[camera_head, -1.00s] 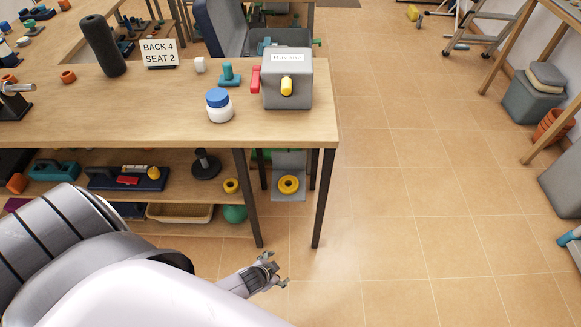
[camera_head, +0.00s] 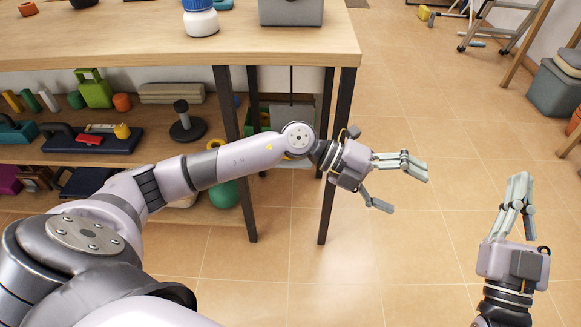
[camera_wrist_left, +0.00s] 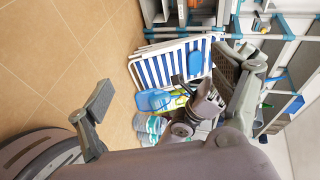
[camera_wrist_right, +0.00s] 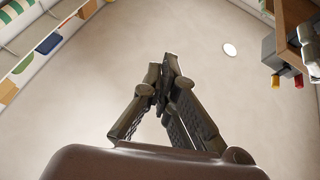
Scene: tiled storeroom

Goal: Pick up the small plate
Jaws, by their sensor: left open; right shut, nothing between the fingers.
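I cannot make out a small plate for certain in any view now. A black disc with an upright post (camera_head: 187,126) stands on the lower shelf in the head view; whether it holds the plate is unclear. My left gripper (camera_head: 404,190) is open and empty, over the floor just right of the table's front leg. It also shows open in the left wrist view (camera_wrist_left: 165,80). My right gripper (camera_head: 521,180) is shut and empty, pointing up over the floor at the right. Its closed fingers also show in the right wrist view (camera_wrist_right: 163,75). My left forearm hides part of the space under the table.
The wooden table (camera_head: 130,45) carries a white jar with a blue lid (camera_head: 200,20) and a grey box (camera_head: 290,10). A green ball (camera_head: 225,193) is lower.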

